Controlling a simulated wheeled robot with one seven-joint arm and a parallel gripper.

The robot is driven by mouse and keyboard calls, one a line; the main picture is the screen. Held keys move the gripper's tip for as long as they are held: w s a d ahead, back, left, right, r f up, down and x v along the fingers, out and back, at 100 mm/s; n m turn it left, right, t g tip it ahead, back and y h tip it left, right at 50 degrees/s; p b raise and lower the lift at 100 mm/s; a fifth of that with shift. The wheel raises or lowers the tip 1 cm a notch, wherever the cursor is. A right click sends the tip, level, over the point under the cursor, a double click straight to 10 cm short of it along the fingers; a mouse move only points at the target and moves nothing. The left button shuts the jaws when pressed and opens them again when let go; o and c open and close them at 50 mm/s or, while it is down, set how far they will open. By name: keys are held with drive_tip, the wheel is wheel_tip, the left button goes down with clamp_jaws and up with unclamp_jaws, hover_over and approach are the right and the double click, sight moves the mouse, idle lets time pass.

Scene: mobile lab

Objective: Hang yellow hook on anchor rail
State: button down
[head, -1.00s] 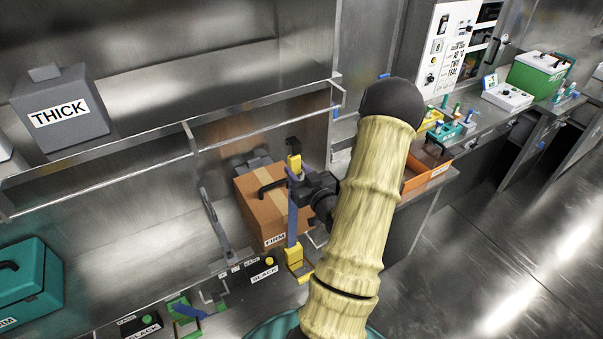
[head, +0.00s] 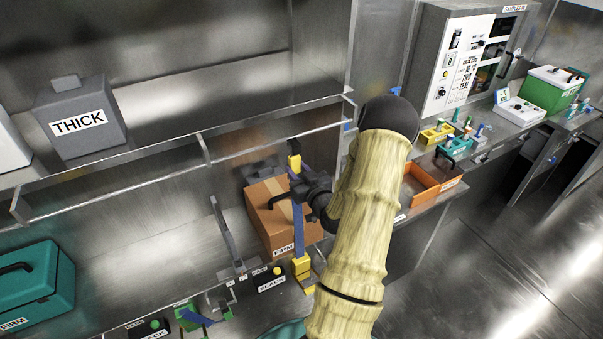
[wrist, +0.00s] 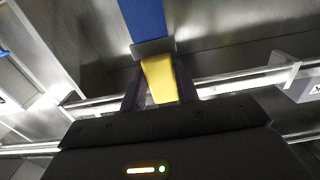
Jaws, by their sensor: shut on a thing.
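The yellow hook (head: 294,163) is a yellow piece with a dark tip, at the top of an upright blue strap (head: 298,225) with another yellow block (head: 301,267) at its lower end. In the wrist view, the yellow piece (wrist: 158,80) sits between the two fingers, with the blue strap (wrist: 142,18) beyond. The anchor rail (head: 255,151) is a thin metal bar along the shelf front; it also shows in the wrist view (wrist: 230,77). The hook's tip overlaps the rail's line; I cannot tell whether they touch.
A brown FIRM box (head: 268,222) stands behind the strap. A grey THICK box (head: 79,118) is on the shelf, and a teal case (head: 38,290) is at lower left. Small BLACK-labelled items (head: 270,274) lie below. An orange tray (head: 425,180) is on the right counter. Floor at right is clear.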

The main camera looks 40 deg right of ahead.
drive_tip(key=x, duration=0.3)
drive_tip(key=f+x, duration=0.1)
drive_tip(key=x, duration=0.1)
drive_tip(key=shift+w, duration=0.35)
idle(0.3)
idle(0.4)
drive_tip(key=c, duration=1)
unclamp_jaws()
drive_tip(key=shift+o, duration=0.2)
drive_tip(key=shift+s, duration=0.1)
